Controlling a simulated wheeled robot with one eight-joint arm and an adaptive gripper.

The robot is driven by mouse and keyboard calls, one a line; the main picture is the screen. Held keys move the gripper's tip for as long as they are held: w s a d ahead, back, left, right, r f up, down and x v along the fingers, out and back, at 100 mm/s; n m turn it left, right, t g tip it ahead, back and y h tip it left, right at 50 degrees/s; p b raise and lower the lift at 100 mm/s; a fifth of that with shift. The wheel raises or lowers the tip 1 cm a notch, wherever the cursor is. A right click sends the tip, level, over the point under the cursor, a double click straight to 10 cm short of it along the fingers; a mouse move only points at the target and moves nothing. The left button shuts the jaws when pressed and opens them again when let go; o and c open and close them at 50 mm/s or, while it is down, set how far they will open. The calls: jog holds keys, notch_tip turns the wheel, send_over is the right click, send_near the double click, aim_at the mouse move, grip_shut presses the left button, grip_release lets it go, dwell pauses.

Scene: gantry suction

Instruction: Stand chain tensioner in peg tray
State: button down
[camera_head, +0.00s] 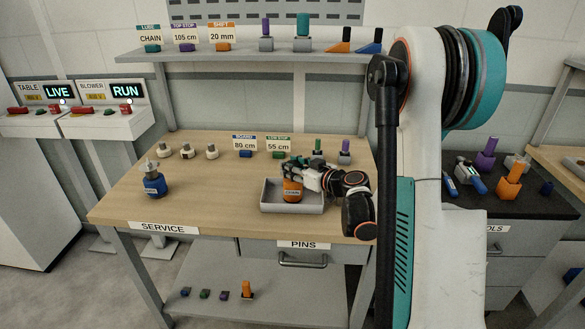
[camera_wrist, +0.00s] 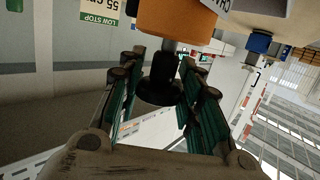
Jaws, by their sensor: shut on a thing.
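My gripper (camera_wrist: 160,85) is shut on the dark neck of an orange can-like thing (camera_head: 292,190). In the wrist view the orange body (camera_wrist: 175,18) fills the top middle, with part of a white label reading "CHA". In the head view the orange thing is within the outline of a grey shallow tray (camera_head: 274,207) on the wooden bench. It looks roughly upright, but I cannot tell whether its base touches the tray floor. My gripper reaches in from the right and hides part of the tray. No pegs are visible in the tray.
A blue can (camera_head: 154,184) stands at the bench's left, and several small cream parts (camera_head: 187,149) at its back left. Signs reading 80 cm (camera_head: 244,144) and 55 cm (camera_head: 278,144) stand at the back. The bench middle is clear. A shelf (camera_head: 215,55) runs above.

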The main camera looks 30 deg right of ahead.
jog(key=shift+f, duration=0.15)
jog(key=c, duration=1.1)
grip_release()
jog(key=shift+s+d+r, duration=0.1)
jog(key=shift+s+r, duration=0.15)
jog(key=p+v, duration=0.2)
jog(key=v, duration=0.9)
jog(key=shift+s+p, duration=0.25)
jog(key=shift+p, duration=0.05)
